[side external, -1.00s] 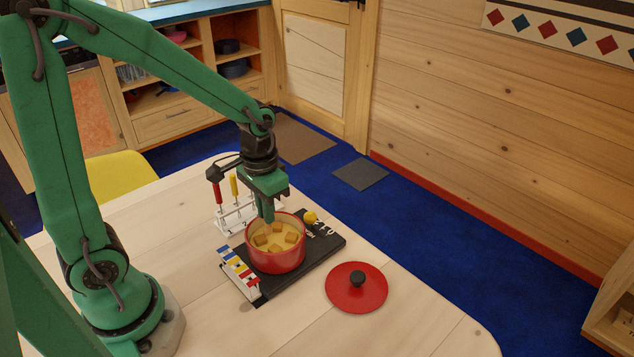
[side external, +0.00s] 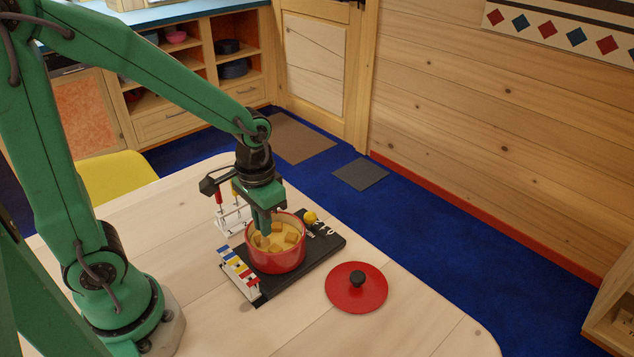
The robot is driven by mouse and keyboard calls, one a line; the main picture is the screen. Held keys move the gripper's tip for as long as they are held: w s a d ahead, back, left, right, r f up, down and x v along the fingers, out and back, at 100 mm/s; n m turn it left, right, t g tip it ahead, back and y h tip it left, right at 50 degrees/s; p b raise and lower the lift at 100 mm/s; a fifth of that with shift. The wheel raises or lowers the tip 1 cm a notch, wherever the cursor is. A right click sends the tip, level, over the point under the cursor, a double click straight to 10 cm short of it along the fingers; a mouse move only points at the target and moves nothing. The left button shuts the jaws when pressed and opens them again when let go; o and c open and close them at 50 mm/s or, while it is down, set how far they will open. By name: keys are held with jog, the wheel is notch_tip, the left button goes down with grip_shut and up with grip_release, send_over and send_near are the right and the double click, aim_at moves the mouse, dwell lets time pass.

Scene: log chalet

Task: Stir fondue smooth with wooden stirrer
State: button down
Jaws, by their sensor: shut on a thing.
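The red pot (side external: 276,261) stands on a black board (side external: 327,245) on the table. It holds yellow fondue (side external: 284,245) with several brown-gold cubes at the surface. My gripper (side external: 264,230) points down over the left part of the pot's opening, its tips at about rim height. It is shut on a thin piece, probably the wooden stirrer, which is mostly hidden by the fingers and the pot. I cannot tell how deep it reaches.
The red lid (side external: 357,288) with a black knob lies on the table to the right. A white rack (side external: 232,219) with red- and yellow-handled forks stands behind the pot. The front table is clear.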

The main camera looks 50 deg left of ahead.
jog(key=shift+d, duration=0.15)
jog(key=shift+w+d, duration=0.35)
jog(key=shift+d, duration=0.5)
jog(key=shift+w+d, duration=0.2)
jog(key=shift+w, duration=0.25)
jog(key=shift+w+d, duration=0.2)
jog(key=shift+w, duration=0.25)
jog(key=shift+w+a, duration=0.2)
jog(key=shift+w, duration=0.25)
jog(key=shift+w+a, duration=0.2)
jog(key=shift+w, duration=0.25)
jog(key=shift+a, duration=0.15)
